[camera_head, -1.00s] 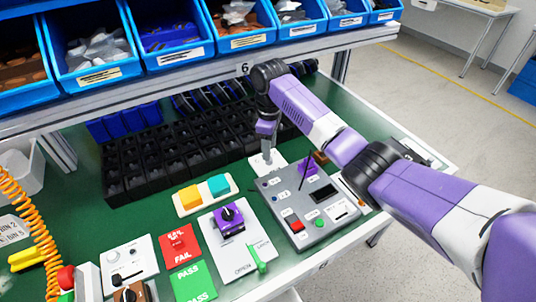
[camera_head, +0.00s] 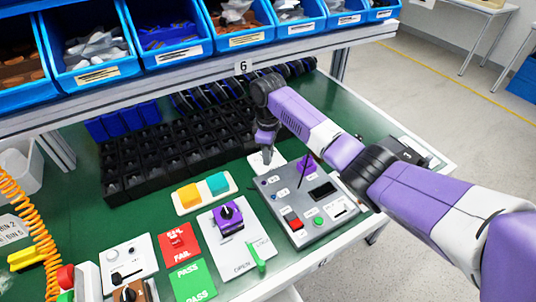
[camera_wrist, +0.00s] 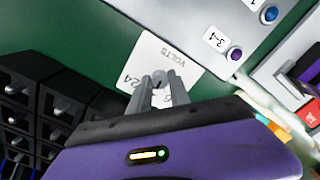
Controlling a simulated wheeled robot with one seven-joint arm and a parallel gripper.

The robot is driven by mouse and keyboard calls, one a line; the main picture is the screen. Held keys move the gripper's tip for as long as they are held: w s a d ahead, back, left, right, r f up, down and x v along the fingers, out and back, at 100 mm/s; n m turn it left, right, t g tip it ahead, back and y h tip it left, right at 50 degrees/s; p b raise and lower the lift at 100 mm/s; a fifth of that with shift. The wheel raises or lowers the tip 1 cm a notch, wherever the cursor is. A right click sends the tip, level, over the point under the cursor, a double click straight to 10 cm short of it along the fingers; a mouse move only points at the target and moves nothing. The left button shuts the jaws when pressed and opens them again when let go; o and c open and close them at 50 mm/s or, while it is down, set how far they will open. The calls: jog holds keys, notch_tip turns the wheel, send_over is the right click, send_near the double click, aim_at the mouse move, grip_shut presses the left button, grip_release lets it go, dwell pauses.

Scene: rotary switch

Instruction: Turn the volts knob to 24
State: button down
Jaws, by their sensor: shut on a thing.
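The volts knob (camera_wrist: 159,77) is a small grey round knob on a white plate (camera_wrist: 147,50). In the wrist view the plate shows the print VOLTS and a 24 at its left edge; other print is partly hidden by the fingers. My gripper (camera_wrist: 163,86) is shut on the knob, with one grey finger on each side of it. In the head view my gripper (camera_head: 267,156) points down at the white plate (camera_head: 254,159), and the knob is hidden by the fingers. I cannot tell the knob's exact pointer direction.
A grey control box (camera_head: 307,205) with buttons and a small screen stands just right of the plate. A black compartment tray (camera_head: 165,155) lies behind and to the left. A plate with yellow and teal blocks (camera_head: 205,193) is nearer the front. Blue bins (camera_head: 180,38) hang above.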

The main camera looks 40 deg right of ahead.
jog(key=shift+w+r+m+p, duration=0.1)
jog(key=shift+m+p, duration=1.75)
jog(key=shift+m, duration=0.25)
jog(key=shift+w+r+m+p, duration=0.1)
jog(key=shift+m+p, duration=1.2)
jog(key=shift+m, duration=1.1)
dwell(1.8)
jog(key=c, duration=1.5)
grip_release()
jog(key=o, duration=0.3)
jog(key=shift+r, duration=3.8)
